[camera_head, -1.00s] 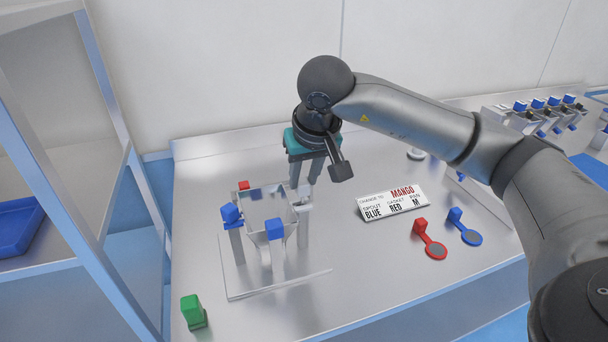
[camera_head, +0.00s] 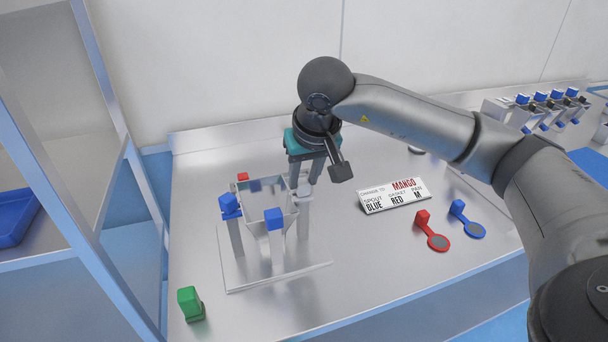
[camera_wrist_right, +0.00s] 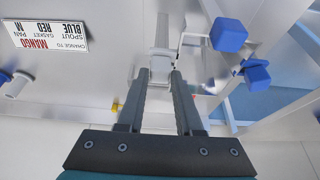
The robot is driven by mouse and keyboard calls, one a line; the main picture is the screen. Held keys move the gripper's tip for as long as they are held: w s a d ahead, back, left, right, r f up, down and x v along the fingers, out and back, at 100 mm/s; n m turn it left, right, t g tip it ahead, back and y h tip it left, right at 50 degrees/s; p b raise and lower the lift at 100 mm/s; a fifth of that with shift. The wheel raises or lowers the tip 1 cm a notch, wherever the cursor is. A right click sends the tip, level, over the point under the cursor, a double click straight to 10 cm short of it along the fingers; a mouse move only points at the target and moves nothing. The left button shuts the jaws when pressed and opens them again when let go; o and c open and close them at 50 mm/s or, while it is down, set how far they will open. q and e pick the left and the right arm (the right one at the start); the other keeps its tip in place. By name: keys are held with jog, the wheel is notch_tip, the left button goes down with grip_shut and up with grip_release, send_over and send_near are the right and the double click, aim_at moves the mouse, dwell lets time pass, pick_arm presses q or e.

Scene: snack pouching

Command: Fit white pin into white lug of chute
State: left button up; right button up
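The chute (camera_head: 265,218) is a square, grey, open-topped funnel on posts above a flat plate at the left of the bench. Blue blocks cap its left (camera_head: 230,206) and front (camera_head: 274,219) posts, and a red block (camera_head: 243,177) shows behind. My right gripper (camera_head: 304,180) points down at the chute's right rear post. In the right wrist view its fingers (camera_wrist_right: 161,78) close around a small white piece, apparently the white pin (camera_wrist_right: 160,74), at the top of the white post (camera_wrist_right: 162,32). The lug is largely hidden, so seating cannot be judged. My left gripper is out of view.
A green block (camera_head: 190,303) stands at the front left. A change sign (camera_head: 394,196) and red (camera_head: 437,242) and blue (camera_head: 472,230) round-ended pieces lie to the right. A rack of blue-capped parts (camera_head: 540,108) is at the back right. The middle front is clear.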

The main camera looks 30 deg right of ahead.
jog(key=o, duration=0.5)
jog(key=shift+c, duration=0.2)
jog(key=p+v, duration=0.2)
jog(key=v, duration=1.3)
jog(key=shift+s, duration=0.15)
jog(key=shift+r, duration=0.1)
